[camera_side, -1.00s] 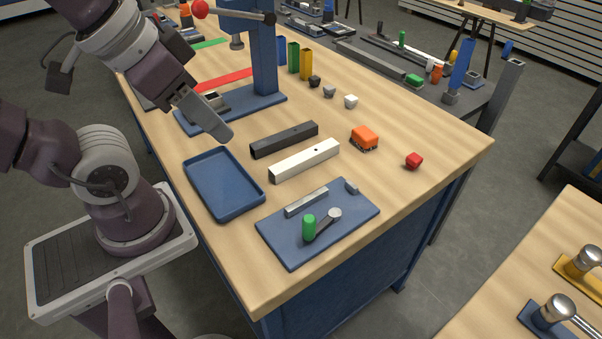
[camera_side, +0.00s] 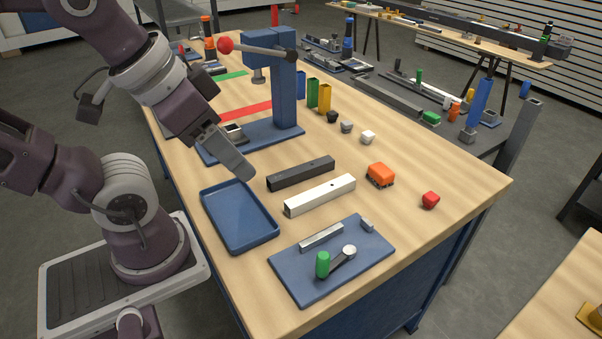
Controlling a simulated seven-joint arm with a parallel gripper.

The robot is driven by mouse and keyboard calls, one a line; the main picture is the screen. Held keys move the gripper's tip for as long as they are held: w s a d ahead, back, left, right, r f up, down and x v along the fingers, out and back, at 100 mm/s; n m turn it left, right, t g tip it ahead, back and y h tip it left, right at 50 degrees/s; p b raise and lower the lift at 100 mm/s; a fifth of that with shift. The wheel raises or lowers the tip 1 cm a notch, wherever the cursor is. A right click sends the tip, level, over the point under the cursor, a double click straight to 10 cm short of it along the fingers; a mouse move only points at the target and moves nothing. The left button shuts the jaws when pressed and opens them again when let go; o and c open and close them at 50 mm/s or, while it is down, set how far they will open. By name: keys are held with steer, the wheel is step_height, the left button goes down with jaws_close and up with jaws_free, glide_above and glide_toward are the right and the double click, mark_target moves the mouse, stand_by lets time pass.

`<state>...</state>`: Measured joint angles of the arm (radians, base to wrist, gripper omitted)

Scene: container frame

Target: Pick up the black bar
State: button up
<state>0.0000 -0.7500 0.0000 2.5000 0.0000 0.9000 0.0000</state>
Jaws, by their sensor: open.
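The black bar (camera_side: 301,174) lies flat on the wooden table, just behind and parallel to a white bar (camera_side: 320,196). Two small holes show on its top. My gripper (camera_side: 246,174) is above the table, to the left of the black bar's left end and over the far edge of the blue tray. It is open and apart from the bar. The gap between its fingers is hidden from this side.
An empty blue tray (camera_side: 205,206) lies left of the bars. A blue fixture plate (camera_side: 310,290) with a green-handled clamp (camera_side: 323,264) is in front. A blue press (camera_side: 284,95) stands behind. An orange block (camera_side: 380,174) and a red piece (camera_side: 430,200) lie right.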

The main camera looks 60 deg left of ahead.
steer(key=g, duration=0.6)
glide_above(276, 177)
steer(key=shift+m, duration=0.3)
steer(key=f, duration=0.9)
steer(key=s+d+f, duration=0.1)
steer(key=f, duration=0.4)
steer(key=shift+f, duration=0.25)
steer(key=f, duration=0.5)
steer(key=w+a+f, duration=0.1)
steer(key=f, duration=0.1)
steer(key=shift+f, duration=0.35)
jaws_close()
